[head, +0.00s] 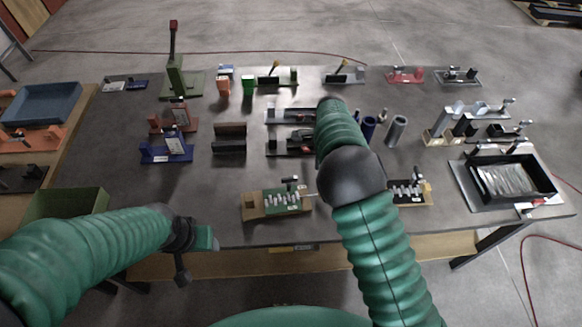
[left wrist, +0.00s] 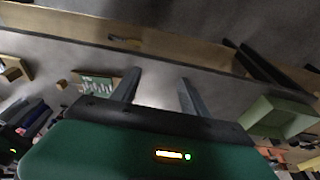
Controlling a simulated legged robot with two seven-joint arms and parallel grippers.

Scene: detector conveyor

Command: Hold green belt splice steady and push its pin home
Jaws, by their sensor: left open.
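The green belt splice (head: 283,201) with pale lacing rows lies on a wooden block near the table's front edge, in the middle of the head view. A thin pale pin appears to stick out at its right end (head: 308,195). The splice also shows in the left wrist view (left wrist: 97,84), left of the fingers. My left gripper (left wrist: 158,92) is open with nothing between its fingers. In the head view it is left of the splice, apart from it, by the table's front edge. My right arm passes right of the splice, and its gripper is hidden.
A black splice on a similar block (head: 409,191) stands right of my right arm. A green bin (head: 65,204) is at the left, and a black tray (head: 507,181) at the right. Blue and red fixtures stand behind. The table between left gripper and splice is clear.

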